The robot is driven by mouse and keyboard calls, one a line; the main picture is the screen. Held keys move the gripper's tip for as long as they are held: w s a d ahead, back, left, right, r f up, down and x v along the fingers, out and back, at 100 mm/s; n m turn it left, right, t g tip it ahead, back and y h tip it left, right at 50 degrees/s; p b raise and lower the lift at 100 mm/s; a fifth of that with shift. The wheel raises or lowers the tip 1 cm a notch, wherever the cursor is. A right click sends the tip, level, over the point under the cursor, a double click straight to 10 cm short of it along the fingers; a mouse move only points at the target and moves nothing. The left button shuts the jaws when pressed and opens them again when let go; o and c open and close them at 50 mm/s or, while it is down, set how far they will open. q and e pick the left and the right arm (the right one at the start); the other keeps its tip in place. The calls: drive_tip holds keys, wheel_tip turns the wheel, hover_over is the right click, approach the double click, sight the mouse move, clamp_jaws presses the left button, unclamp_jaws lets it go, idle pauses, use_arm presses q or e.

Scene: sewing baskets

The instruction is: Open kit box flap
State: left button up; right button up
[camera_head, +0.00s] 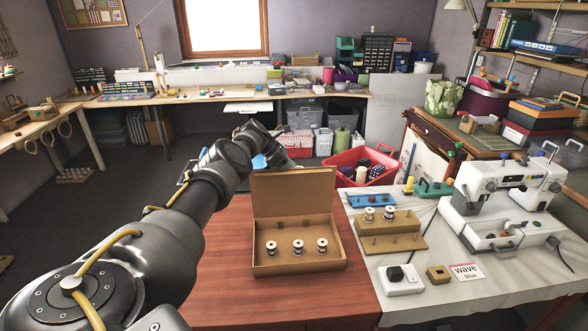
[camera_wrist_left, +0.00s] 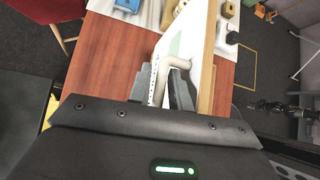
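The kit box (camera_head: 299,268) is a brown cardboard box on the red-brown table top. Its flap (camera_head: 293,193) stands raised, close to upright, at the back edge. Three small spools (camera_head: 297,247) stand in the open box. My left arm reaches behind the flap, which hides its gripper in the head view. In the left wrist view, the gripper's dark fingers (camera_wrist_left: 168,92) are beside the pale face of the flap (camera_wrist_left: 199,38). A cream curved handle (camera_wrist_left: 178,62) passes at the fingers. Whether they grip it is unclear. My right gripper is not in view.
A white sewing machine (camera_head: 505,195) stands on the covered table at right. Wooden spool stands (camera_head: 393,243), a blue tray and small blocks lie between it and the box. A red bin (camera_head: 362,160) of fabric is behind. The table left of the box is clear.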

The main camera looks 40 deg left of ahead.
use_arm(q)
drive_tip(key=shift+a, duration=0.1)
drive_tip(key=p+v, duration=0.2)
drive_tip(key=v, duration=0.8)
drive_tip(key=shift+s+a+r+p, duration=0.15)
drive_tip(key=shift+a+r+p, duration=0.1)
drive_tip(key=shift+p, duration=0.15)
drive_tip(key=shift+s+f, duration=0.1)
